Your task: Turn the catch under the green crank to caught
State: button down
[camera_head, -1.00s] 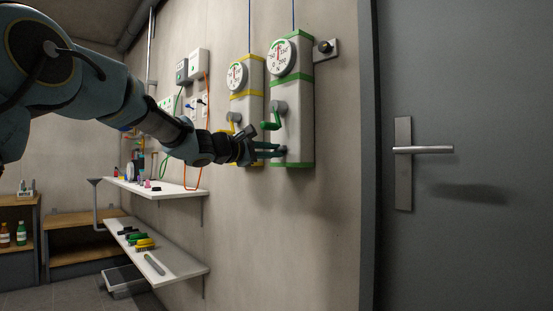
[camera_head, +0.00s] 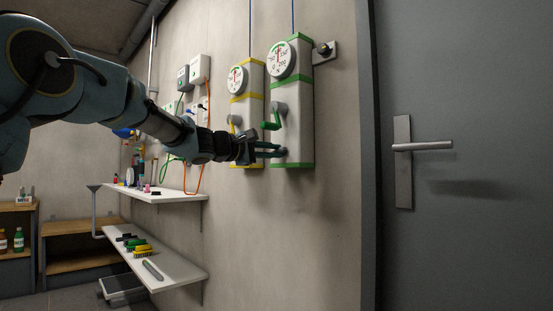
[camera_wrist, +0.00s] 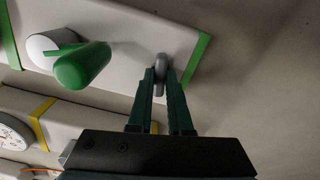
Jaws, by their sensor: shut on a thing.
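The green crank (camera_head: 271,125) sticks out from the front of the tall grey box with green bands (camera_head: 292,98). It also shows in the wrist view (camera_wrist: 83,66), left of my fingers. The grey catch (camera_wrist: 161,66) sits below the crank, near the box's lower green band. My gripper (camera_wrist: 161,82) is shut on the catch, with one finger on each side of it. In the head view my gripper (camera_head: 278,150) reaches the lower front of the box from the left. The catch is too small there to make out, and its setting cannot be read.
A twin box with yellow bands (camera_head: 247,105) hangs close on the left. A round dial (camera_head: 282,60) tops the green-banded box. A grey door with a handle (camera_head: 423,146) is at right. Two shelves (camera_head: 165,262) with small items are below my arm.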

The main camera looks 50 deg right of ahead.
jog(key=shift+f+m+b, duration=0.15)
jog(key=shift+m+b, duration=1.05)
jog(key=shift+b, duration=0.4)
jog(key=c, duration=0.7)
grip_release()
jog(key=shift+w+a+b, duration=0.2)
jog(key=shift+a+b, duration=2.05)
jog(key=shift+a, duration=1.3)
